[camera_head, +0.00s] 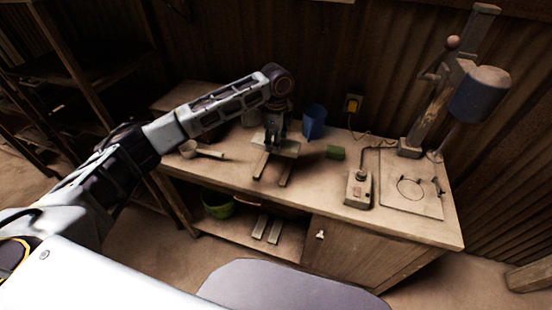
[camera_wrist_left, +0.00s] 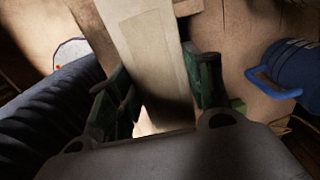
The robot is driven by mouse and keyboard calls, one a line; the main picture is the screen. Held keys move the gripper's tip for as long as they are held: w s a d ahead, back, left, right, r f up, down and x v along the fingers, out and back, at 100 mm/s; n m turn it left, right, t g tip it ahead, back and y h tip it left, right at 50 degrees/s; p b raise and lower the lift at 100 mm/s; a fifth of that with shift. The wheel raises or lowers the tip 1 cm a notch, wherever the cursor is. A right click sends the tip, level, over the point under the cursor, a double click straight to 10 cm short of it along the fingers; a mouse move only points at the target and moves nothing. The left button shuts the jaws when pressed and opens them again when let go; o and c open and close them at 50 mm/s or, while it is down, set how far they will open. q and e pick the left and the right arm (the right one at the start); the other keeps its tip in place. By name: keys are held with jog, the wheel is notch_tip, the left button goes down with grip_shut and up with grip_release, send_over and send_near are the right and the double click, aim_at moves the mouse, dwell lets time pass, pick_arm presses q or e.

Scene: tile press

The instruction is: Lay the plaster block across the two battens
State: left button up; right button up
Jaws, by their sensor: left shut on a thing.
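The pale plaster block (camera_head: 288,149) is at my left gripper (camera_head: 275,140), over the back part of the bench. In the left wrist view the block (camera_wrist_left: 145,38) runs as a long pale slab between the green fingers of my left gripper (camera_wrist_left: 163,88), which is shut on it. Two wooden battens, the left one (camera_head: 261,165) and the right one (camera_head: 286,173), stick out toward the front from under the block. Their back parts are hidden. I cannot tell whether the block touches them. My right gripper is not in view.
A blue jug (camera_head: 314,123) stands close behind the block; it also shows in the left wrist view (camera_wrist_left: 294,72). A green block (camera_head: 335,153), a switch box (camera_head: 358,190) and a plate (camera_head: 412,200) are to the right. A scoop (camera_head: 208,153) lies left. The front bench strip is clear.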

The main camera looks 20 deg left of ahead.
pick_arm(q)
jog(key=shift+f, duration=1.35)
jog(key=shift+f, duration=0.1)
jog(key=shift+f, duration=2.4)
jog(key=shift+f+p, duration=0.3)
jog(key=o, duration=1.4)
jog(key=shift+r, duration=0.1)
notch_tip(320, 180, up, 12)
jog(key=shift+r+b, duration=0.2)
jog(key=shift+b, duration=0.25)
